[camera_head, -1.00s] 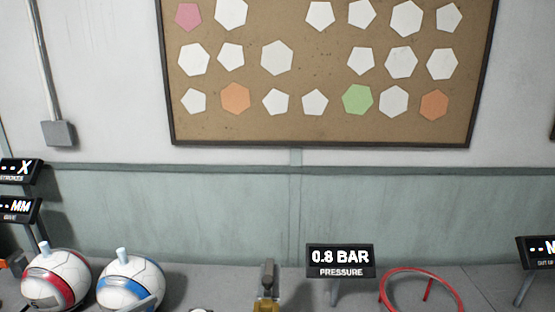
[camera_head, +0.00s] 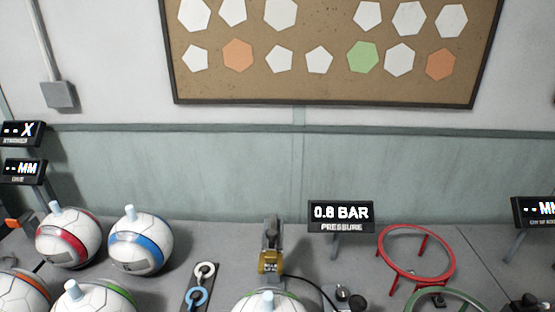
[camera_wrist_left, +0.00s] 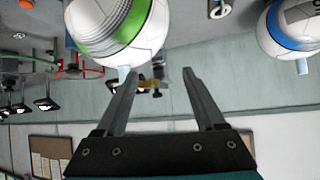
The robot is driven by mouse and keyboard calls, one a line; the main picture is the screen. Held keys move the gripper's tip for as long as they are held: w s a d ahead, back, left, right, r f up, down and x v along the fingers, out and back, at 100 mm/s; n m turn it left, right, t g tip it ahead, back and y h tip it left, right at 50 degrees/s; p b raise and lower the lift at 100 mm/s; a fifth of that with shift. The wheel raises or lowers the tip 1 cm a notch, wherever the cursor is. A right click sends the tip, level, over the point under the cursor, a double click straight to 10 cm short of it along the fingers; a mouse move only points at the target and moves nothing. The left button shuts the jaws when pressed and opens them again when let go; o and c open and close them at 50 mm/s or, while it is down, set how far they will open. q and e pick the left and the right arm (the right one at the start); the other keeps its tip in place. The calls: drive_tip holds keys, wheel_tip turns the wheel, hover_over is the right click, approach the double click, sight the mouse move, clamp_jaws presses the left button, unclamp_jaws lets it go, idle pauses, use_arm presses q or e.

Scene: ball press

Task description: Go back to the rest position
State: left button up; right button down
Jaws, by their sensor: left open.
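My left gripper (camera_wrist_left: 155,85) shows in the left wrist view with its two fingers spread apart and nothing between them. A ball with a green band (camera_wrist_left: 110,28) is near the fingertips in that view; I cannot tell whether it touches the left finger. A ball with a blue band (camera_wrist_left: 290,25) is to the right there. The head view shows neither gripper.
The bench holds a red-banded ball (camera_head: 68,238), a blue-banded ball (camera_head: 140,240), more balls at the front, a yellow-and-grey device (camera_head: 270,258), a pressure display (camera_head: 341,216) reading 0.8 BAR and a red ring stand (camera_head: 417,253). A pinboard (camera_head: 330,88) hangs behind.

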use_arm(q)
drive_tip(key=s+a+f+n+g+y, duration=0.1)
drive_tip(key=s+g+y, duration=0.15)
drive_tip(key=s, duration=0.55)
drive_tip(key=s+a+f+n+g+y, duration=0.1)
drive_tip(key=s+a+g, duration=0.1)
drive_tip(key=s+g, duration=0.35)
drive_tip(key=s+f+b, duration=0.3)
drive_tip(key=f+b, duration=0.3)
drive_tip(key=f, duration=2.1)
drive_tip(key=s+a+f+g+b, duration=0.1)
drive_tip(key=s+f+b, duration=0.4)
drive_tip(key=s+f, duration=1.1)
wheel_tip(320, 180, down, 4)
drive_tip(key=shift+a+r, duration=0.1)
drive_tip(key=shift+a, duration=0.6)
